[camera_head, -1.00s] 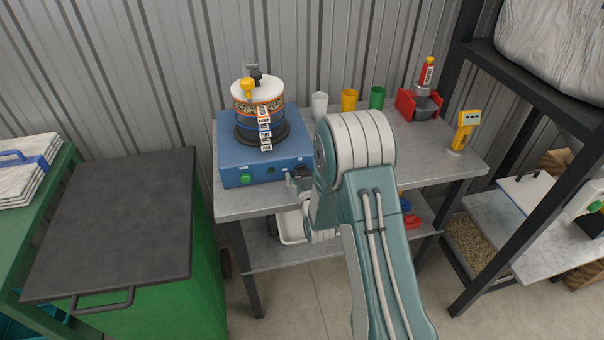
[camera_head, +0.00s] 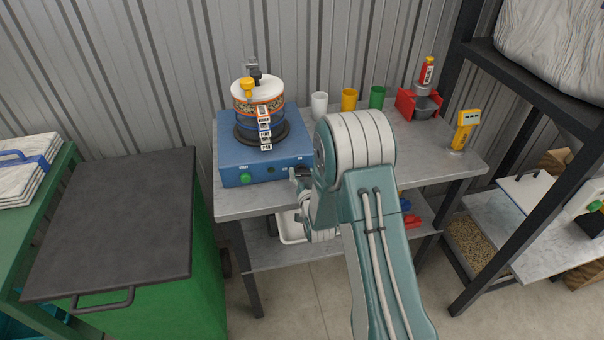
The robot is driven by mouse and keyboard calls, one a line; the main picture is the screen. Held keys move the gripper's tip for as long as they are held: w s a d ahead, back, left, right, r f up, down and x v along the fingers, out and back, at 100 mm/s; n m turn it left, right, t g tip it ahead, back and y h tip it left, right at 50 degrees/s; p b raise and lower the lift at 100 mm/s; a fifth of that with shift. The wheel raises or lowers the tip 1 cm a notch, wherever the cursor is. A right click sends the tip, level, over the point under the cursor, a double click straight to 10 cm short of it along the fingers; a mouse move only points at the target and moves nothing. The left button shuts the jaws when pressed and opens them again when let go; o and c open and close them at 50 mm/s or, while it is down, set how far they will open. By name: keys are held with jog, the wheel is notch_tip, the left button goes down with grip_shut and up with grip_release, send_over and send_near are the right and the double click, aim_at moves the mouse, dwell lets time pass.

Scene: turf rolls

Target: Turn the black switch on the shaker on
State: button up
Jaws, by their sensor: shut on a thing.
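The shaker is a blue box (camera_head: 232,158) on the grey table, with a stack of round sieves (camera_head: 246,122) under a white lid on top. Its front face carries a green button (camera_head: 245,178) at the left and a dark knob (camera_head: 270,172) near the middle. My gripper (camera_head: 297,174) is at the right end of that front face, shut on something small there. The black switch is not clearly visible; my gripper and wrist cover that part of the front.
White (camera_head: 319,104), yellow (camera_head: 349,99) and green (camera_head: 377,96) cups stand behind my arm. A red scoop-like holder (camera_head: 406,103) and a yellow meter (camera_head: 465,128) are to the right. A green bin with a dark lid (camera_head: 115,215) stands left of the table.

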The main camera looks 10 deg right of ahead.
jog(key=o, duration=1.1)
jog(key=shift+w, duration=0.1)
jog(key=s, duration=1.2)
